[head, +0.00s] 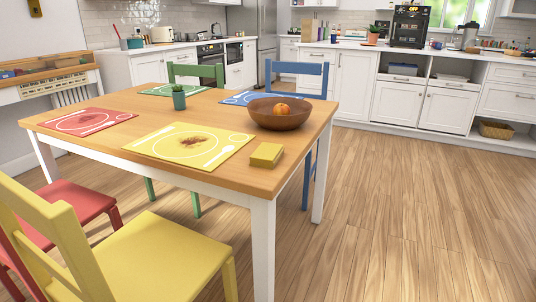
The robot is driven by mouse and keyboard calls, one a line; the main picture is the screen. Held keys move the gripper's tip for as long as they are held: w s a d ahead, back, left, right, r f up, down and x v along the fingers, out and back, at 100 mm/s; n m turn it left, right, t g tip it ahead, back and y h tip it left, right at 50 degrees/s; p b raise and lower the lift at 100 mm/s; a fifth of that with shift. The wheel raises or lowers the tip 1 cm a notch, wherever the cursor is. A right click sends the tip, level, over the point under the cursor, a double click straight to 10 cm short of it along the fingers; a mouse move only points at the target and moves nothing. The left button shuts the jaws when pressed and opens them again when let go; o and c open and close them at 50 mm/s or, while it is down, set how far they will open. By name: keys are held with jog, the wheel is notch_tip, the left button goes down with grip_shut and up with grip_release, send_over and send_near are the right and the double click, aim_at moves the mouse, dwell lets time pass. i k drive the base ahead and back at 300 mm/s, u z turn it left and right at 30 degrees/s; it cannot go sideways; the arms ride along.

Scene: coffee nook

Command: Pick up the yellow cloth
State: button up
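The yellow cloth (266,155) looks like a small folded block. It lies on the wooden dining table (290,172) near its front right corner. It sits just right of the yellow placemat (165,144), which has a dark reddish stain in its middle, and in front of the brown bowl (279,118). Nothing covers the cloth. My gripper does not show in the head view.
A yellow chair (165,257) and a red chair (70,200) stand at the near left. Blue (296,69) and green (196,72) chairs stand behind the table. A small potted plant (179,98) stands on it. The wooden floor (400,220) at right is clear.

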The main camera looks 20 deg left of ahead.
aim_at(267, 155)
jog(key=u, duration=1.2)
